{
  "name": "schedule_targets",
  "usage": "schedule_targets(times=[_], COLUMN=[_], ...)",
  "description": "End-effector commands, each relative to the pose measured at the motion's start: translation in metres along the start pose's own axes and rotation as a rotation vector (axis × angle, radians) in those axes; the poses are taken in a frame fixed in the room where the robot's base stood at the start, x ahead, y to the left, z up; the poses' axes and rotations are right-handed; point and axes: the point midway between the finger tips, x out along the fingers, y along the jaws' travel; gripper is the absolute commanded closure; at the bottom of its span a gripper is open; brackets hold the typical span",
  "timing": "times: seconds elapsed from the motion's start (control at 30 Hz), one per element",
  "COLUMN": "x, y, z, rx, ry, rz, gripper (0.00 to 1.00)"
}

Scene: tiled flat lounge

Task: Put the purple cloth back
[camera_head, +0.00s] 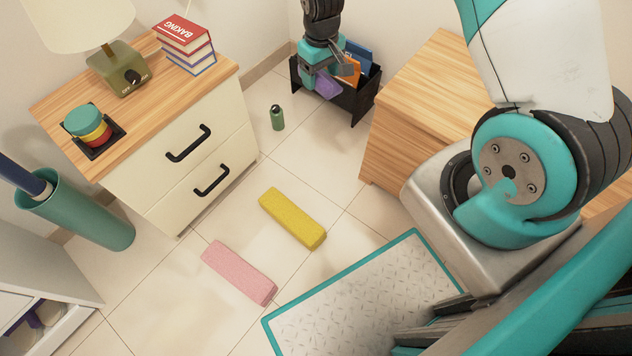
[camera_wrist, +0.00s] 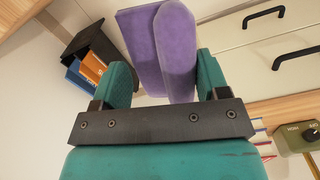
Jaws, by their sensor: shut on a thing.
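The purple cloth (camera_wrist: 178,50) is a folded piece held between the two green fingers of my gripper (camera_wrist: 165,85) in the wrist view. In the head view the purple cloth (camera_head: 328,86) hangs from my gripper (camera_head: 312,80), in front of the black holder's left part. The yellow cloth (camera_head: 292,218) and the pink cloth (camera_head: 239,272) lie flat on the tiled floor. My fingers partly hide the purple cloth in the head view.
A black holder (camera_head: 352,108) with orange and blue books stands on the floor by the wall. A green bottle (camera_head: 277,118) stands left of it. A white drawer cabinet (camera_head: 205,140) is at the left, a wooden cabinet (camera_head: 425,75) at the right.

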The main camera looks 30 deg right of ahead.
Motion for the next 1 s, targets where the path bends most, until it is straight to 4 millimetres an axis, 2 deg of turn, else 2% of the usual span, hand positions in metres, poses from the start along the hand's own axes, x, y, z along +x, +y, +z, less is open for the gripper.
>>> schedule_targets(times=[0.03, 0.3, 0.4, 0.5, 0.6, 0.77, 0.83, 1.0], x=[0.051, 0.208, 0.256, 0.291, 0.313, 0.334, 0.347, 0.397], y=[0.004, 0.023, 0.029, 0.033, 0.036, 0.038, 0.038, 0.038], z=[-0.007, -0.04, -0.047, -0.052, -0.055, -0.056, -0.056, -0.056], rx=[-0.018, -0.134, -0.171, -0.2, -0.22, -0.235, -0.236, -0.235], ry=[-0.002, -0.001, 0.0, 0.0, 0.0, 0.0, 0.0, 0.0], rz=[0.0, 0.003, 0.004, 0.005, 0.006, 0.006, 0.006, 0.006], gripper=[0.54, 0.54, 0.54, 0.54, 0.54, 0.54, 0.54, 0.54])
